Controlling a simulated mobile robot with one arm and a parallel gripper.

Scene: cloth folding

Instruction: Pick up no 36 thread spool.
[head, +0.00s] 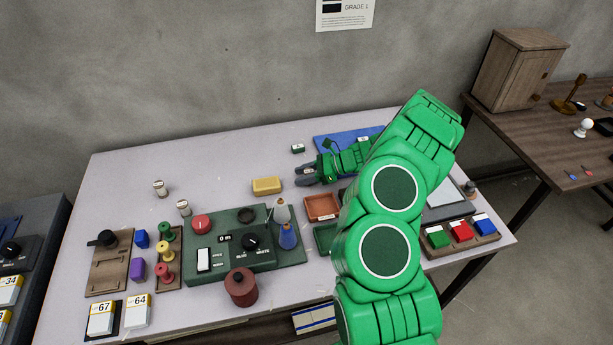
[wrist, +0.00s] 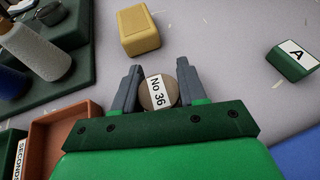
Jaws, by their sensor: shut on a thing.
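The no 36 thread spool (wrist: 158,92), a round beige piece with a white "No 36" label, sits between the two grey fingers of my gripper (wrist: 158,68) in the wrist view. The fingers are shut on its sides, and its label faces the camera. In the head view my gripper (head: 305,176) is over the table's middle, right of the yellow block. The spool is hard to make out there, and I cannot tell whether it touches the table.
A yellow block (head: 267,186) lies left of my gripper, and a green block marked A (wrist: 292,60) is on the other side. An orange-brown tray (head: 322,207) and a green control panel (head: 228,262) stand nearer. Two small labelled spools (head: 160,188) stand at the left.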

